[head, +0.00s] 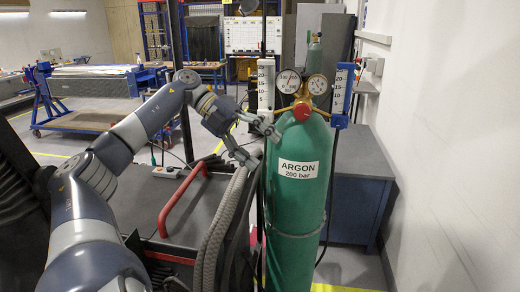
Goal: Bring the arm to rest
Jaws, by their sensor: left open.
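My left arm (140,127) comes in from the left and reaches toward the green argon cylinder (299,205). My left gripper (263,149) is at its end, open, with nothing seen between its fingers. Its fingertips are close to the left side of the cylinder's shoulder; I cannot tell whether they touch it. My right gripper is not in view.
A grey hose (220,217) and a red handle (182,199) lie below the gripper.

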